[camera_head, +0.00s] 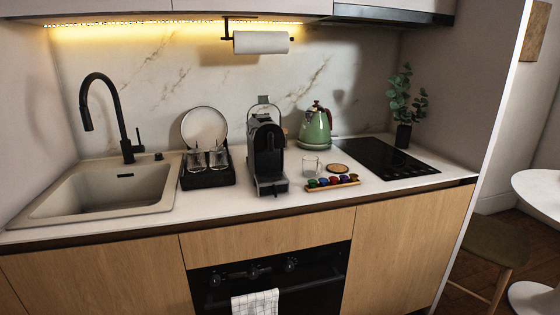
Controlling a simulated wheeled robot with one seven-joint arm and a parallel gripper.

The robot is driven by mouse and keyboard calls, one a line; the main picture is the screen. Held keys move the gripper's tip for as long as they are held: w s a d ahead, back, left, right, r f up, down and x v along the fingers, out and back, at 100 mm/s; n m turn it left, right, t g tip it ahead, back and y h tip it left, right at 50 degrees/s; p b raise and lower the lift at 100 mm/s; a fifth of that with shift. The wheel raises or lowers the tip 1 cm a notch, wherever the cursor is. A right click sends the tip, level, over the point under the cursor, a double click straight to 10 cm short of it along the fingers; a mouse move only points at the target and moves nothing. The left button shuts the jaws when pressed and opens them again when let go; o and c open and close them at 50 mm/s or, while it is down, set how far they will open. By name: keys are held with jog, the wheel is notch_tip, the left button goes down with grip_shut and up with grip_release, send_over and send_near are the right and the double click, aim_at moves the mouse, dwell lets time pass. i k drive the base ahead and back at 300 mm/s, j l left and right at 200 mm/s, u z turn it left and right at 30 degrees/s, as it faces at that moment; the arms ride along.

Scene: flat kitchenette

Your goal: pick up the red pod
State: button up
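A row of several small coloured pods sits on a narrow wooden tray (333,187) near the front of the counter. The red pod (334,181) appears to be around the middle of the row, with a dark blue pod (323,182) to its left. The pods are small and dark in this view, so their exact edges are hard to make out. My gripper is not in view.
A glass cup (311,166) and a round wooden coaster (338,168) stand just behind the tray. A black coffee machine (267,155) is to the left, a green kettle (314,128) behind, and a black cooktop (382,158) to the right. The counter's front edge is close.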

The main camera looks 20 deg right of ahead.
aim_at(334, 180)
jog(key=i+z, duration=0.15)
jog(key=z, duration=0.65)
jog(key=i+j+z, duration=0.85)
jog(key=i+j, duration=0.15)
jog(key=j, duration=0.15)
